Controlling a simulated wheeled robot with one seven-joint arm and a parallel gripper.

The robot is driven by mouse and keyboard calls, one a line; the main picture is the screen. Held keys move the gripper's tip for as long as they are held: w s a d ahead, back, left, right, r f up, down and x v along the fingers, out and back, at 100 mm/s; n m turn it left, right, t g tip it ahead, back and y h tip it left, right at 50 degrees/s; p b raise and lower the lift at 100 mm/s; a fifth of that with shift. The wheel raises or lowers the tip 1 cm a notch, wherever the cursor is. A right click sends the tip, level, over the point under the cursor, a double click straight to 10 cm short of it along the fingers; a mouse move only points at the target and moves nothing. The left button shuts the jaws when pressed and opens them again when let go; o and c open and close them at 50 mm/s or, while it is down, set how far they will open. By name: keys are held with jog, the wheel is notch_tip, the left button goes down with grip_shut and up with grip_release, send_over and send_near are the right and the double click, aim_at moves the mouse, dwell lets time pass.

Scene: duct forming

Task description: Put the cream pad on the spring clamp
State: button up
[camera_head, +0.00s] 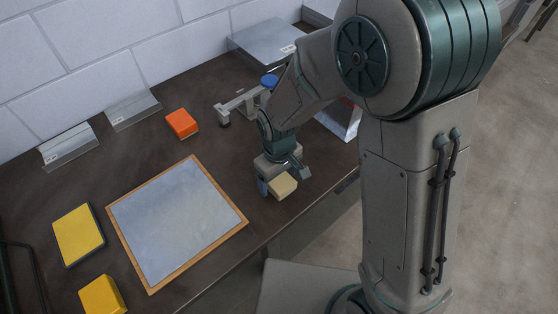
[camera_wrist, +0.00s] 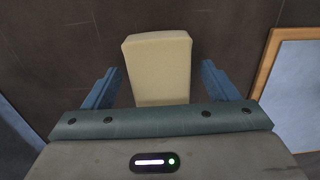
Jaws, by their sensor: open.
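The cream pad (camera_head: 283,186) is a small pale block on the dark bench near its front edge. In the wrist view the cream pad (camera_wrist: 158,62) lies between the two blue fingers, with a gap on each side. My gripper (camera_head: 284,179) is open and low around the pad; the gripper also shows in the wrist view (camera_wrist: 160,84). A grey clamp-like tool with a blue knob (camera_head: 245,99) lies on the bench behind my gripper, partly hidden by my arm. It may be the spring clamp; I cannot tell for sure.
A metal sheet on a wood-edged board (camera_head: 242,224) lies left of my gripper. An orange block (camera_head: 182,123), a yellow pad (camera_head: 78,234) and a yellow block (camera_head: 102,296) are farther left. Bent metal pieces (camera_head: 68,146) and a grey slab (camera_head: 262,42) are by the wall.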

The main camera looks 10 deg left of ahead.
aim_at(279, 179)
notch_tip(279, 179, up, 11)
jog(key=shift+r, duration=0.2)
jog(key=s+d+r+m+t, duration=0.1)
jog(key=s+d+r+m, duration=0.1)
jog(key=d, duration=0.5)
jog(key=s+d+r+m+t, duration=0.1)
jog(key=s+d+r+m, duration=0.1)
jog(key=d, duration=0.6)
jog(key=s+d+r+m+t, duration=0.1)
jog(key=s+d+r+m, duration=0.2)
jog(key=d+m, duration=0.3)
jog(key=shift+s+d, duration=0.4)
jog(key=shift+d, duration=0.25)
